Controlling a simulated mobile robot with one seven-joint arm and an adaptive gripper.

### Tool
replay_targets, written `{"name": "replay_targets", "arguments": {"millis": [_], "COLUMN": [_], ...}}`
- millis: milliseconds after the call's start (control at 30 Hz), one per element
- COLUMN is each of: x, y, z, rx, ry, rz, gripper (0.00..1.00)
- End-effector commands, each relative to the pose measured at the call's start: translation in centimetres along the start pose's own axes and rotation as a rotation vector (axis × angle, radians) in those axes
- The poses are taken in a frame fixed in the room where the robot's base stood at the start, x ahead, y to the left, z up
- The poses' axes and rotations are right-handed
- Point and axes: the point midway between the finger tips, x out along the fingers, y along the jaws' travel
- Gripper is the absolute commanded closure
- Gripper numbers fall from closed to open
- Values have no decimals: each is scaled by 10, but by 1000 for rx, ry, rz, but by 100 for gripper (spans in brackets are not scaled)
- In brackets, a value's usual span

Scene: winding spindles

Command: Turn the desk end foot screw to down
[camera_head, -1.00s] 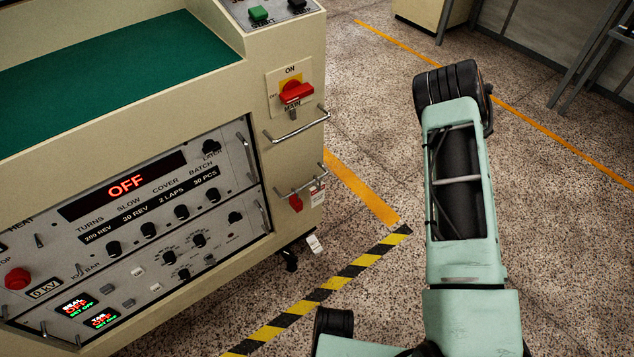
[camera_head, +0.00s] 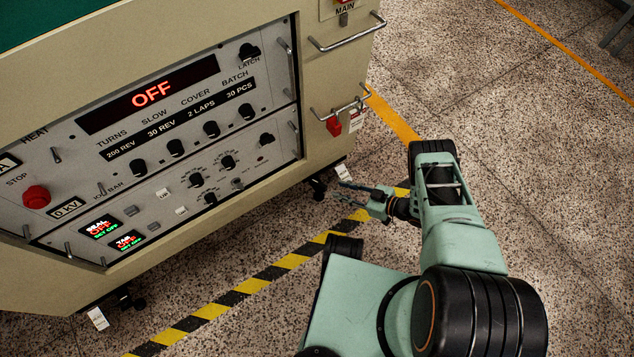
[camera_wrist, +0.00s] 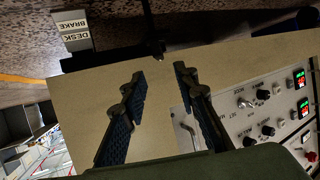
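The winding machine's front bottom right corner has a dark foot or caster (camera_head: 318,188) under it, with a white tag (camera_head: 343,172) beside it. In the wrist view a white tag reading DESK BRAKE (camera_wrist: 77,37) hangs beside a thin black stem (camera_wrist: 148,25) below the cabinet's edge. I cannot tell whether that stem is the foot screw. My gripper (camera_head: 340,192) is low near this corner, its fingers pointing left. In the wrist view my gripper (camera_wrist: 159,75) is open and empty, with the cream cabinet wall (camera_wrist: 90,95) in front of its fingers.
Another caster (camera_head: 138,302) and tag (camera_head: 97,318) sit at the machine's lower left. Metal handles (camera_head: 348,32) and a red tag (camera_head: 333,126) stick out from the right end. Black and yellow tape (camera_head: 250,285) crosses the speckled floor. Open floor lies to the right.

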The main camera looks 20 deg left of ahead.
Motion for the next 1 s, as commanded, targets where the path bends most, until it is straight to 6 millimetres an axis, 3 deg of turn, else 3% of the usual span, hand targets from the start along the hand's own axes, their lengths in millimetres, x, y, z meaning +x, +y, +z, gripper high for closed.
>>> {"name": "replay_targets", "arguments": {"millis": [533,700,1000], "x": [91,103,104], "y": [0,1,1], "z": [2,0,0], "rx": [-3,-2,0], "ry": [-1,-1,-2], "rz": [-2,1,1], "gripper": [72,72,72]}}
